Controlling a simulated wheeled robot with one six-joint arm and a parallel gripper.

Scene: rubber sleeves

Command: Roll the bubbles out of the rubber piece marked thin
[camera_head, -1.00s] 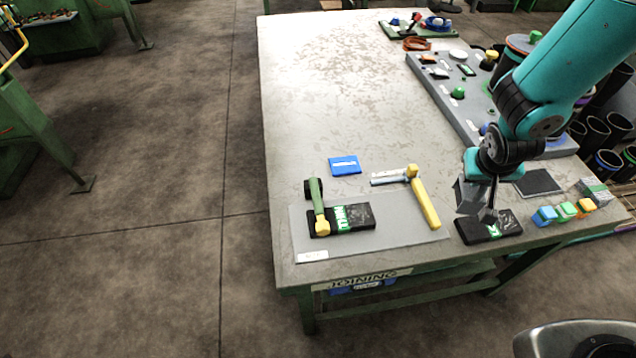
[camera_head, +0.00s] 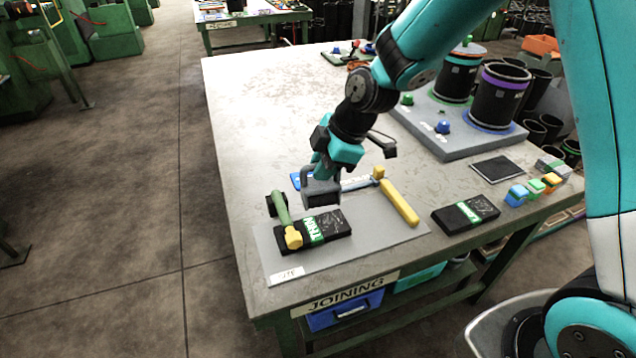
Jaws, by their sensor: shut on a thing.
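The black rubber piece marked THIN (camera_head: 335,222), with a green-and-white label, lies on the grey mat (camera_head: 375,233) near the table's front edge. A tool with a green handle and a yellow end (camera_head: 282,212) lies across its left part. A tool with a yellow handle (camera_head: 398,202) and a silver rod lies at the mat's right side. My gripper (camera_head: 321,198) points down just at the far edge of the THIN piece, between the two tools.
A second black piece with a green label (camera_head: 465,214) lies right of the mat. Coloured blocks (camera_head: 534,190) and a dark square pad (camera_head: 497,169) are further right. A grey board (camera_head: 440,145) with cylinders stands behind. The table's far left is bare.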

